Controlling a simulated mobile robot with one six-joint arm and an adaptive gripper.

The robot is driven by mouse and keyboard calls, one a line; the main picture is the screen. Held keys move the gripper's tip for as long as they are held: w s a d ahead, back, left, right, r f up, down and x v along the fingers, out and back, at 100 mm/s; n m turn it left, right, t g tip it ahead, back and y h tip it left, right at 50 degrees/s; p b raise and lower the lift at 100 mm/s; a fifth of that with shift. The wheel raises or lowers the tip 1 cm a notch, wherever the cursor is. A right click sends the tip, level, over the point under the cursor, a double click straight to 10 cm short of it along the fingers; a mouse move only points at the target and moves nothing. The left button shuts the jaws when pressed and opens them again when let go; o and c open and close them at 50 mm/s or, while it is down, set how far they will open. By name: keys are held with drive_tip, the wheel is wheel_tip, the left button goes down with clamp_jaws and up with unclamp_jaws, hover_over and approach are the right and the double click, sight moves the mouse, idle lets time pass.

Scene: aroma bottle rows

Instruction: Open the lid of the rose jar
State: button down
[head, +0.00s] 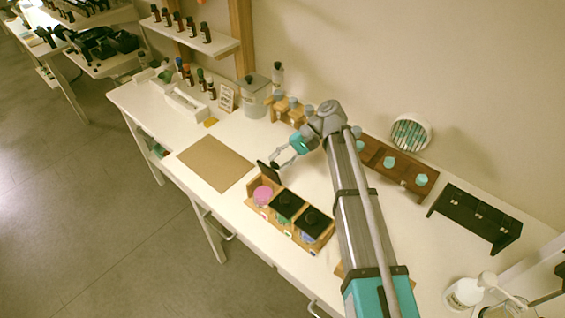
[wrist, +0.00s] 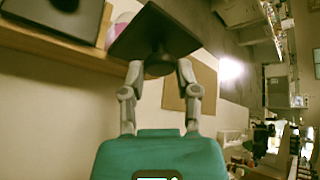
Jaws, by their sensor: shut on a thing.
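A wooden box (head: 318,243) stands on the white table with a row of jars in it. The leftmost jar, with pink contents (head: 263,195), is uncovered; I take it as the rose jar. Its dark square lid (head: 268,172) stands tilted steeply up at the back of the jar. My gripper (head: 275,160) is shut on the lid's knob. In the wrist view the lid (wrist: 152,30) is between my fingertips (wrist: 160,70), and a bit of pink (wrist: 122,22) shows behind it. I cannot tell whether the lid touches the box.
The two other jars carry dark lids (head: 287,205) (head: 314,220), lying flat. A brown mat (head: 215,163) lies left of the box. A wooden rack (head: 400,168) and a dark rack (head: 475,218) stand along the wall. A grey pot (head: 255,95) is at the back.

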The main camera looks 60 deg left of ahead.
idle(0.3)
drive_tip(key=shift+c, duration=1.7)
unclamp_jaws()
